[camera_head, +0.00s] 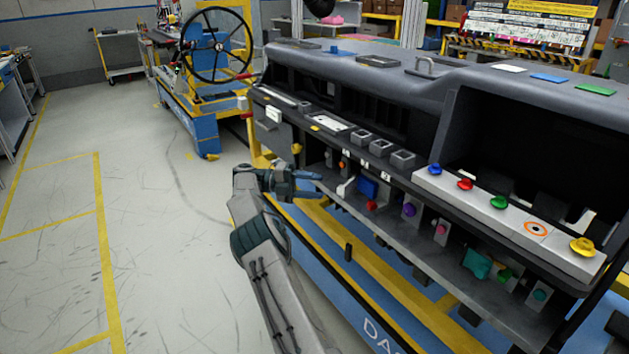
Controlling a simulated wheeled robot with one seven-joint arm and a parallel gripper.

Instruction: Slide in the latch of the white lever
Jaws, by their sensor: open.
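The white lever (346,187) shows as a small pale piece on the lower shelf of the dashboard module, left of a blue block. Its latch is too small to make out. I cannot tell the exact gap in depth.
The blue block (368,188) and a red knob (371,206) are close to the right of the lever. The dashboard's upper ledge (335,142) overhangs the shelf. A yellow frame (345,240) lies below. Open floor (150,200) is at the left.

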